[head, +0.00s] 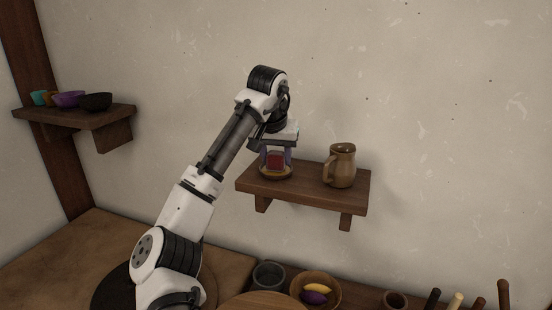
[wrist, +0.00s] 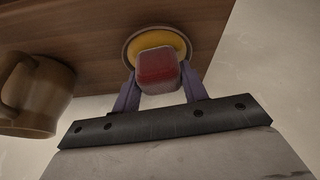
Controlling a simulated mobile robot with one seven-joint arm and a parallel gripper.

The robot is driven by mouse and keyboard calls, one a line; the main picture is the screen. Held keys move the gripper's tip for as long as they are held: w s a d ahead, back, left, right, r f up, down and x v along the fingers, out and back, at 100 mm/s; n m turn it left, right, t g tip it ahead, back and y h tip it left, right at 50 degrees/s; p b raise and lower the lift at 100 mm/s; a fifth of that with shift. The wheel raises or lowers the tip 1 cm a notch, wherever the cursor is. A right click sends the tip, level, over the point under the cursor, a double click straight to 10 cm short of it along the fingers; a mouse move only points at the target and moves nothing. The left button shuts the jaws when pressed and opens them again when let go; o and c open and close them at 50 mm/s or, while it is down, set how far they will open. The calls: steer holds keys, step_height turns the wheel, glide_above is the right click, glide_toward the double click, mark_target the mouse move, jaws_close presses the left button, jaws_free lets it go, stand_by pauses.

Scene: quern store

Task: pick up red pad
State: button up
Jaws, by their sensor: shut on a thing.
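The red pad (head: 275,160) is a small red block above a shallow dish (head: 276,175) on the wall shelf. In the wrist view the red pad (wrist: 157,72) is between the two purple fingers of my gripper (wrist: 158,85), which is shut on it. The dish (wrist: 130,48) behind it has a pale rim and holds something yellow (wrist: 160,38). I cannot tell whether the pad touches the dish or the yellow thing. In the head view my gripper (head: 275,160) points down over the dish.
A brown mug (head: 342,166) stands on the same shelf (head: 310,187), right of the dish. Another shelf (head: 80,116) at the left holds several small bowls. Below, a bowl (head: 334,283) with yellow and purple things and a grey cup (head: 268,275) stand on the counter.

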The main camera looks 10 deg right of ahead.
mark_target(276, 153)
step_height(276, 153, up, 20)
steer(key=p, duration=0.1)
stand_by(0.5)
